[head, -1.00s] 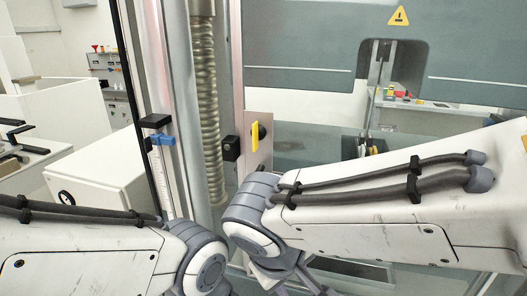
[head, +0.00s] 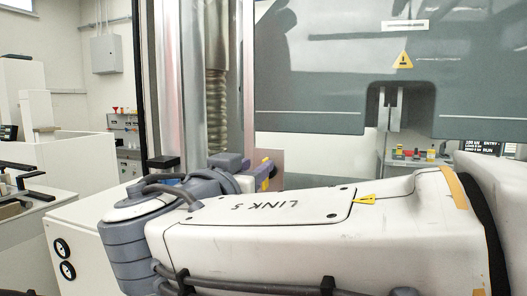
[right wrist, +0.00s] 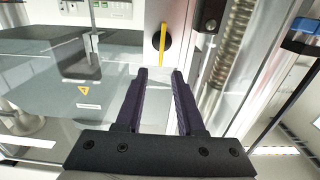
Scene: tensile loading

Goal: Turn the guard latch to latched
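The guard latch shows in the right wrist view as a yellow handle (right wrist: 162,45) on a dark round knob on a pale plate. The handle stands roughly upright in that picture. My right gripper (right wrist: 160,73) is open, its two dark fingers apart with nothing between them. The handle lies just beyond the fingertips, near the line of the gap, and looks apart from them. In the head view my right arm and wrist cover most of the latch plate (head: 277,160). My left gripper is not in view.
The grey guard door (head: 330,70) with a warning sign stands behind my right arm. A ribbed column (head: 216,100) is left of the latch plate. A black block (right wrist: 208,15) sits beside the latch in the right wrist view. A white cabinet (head: 85,240) is at lower left.

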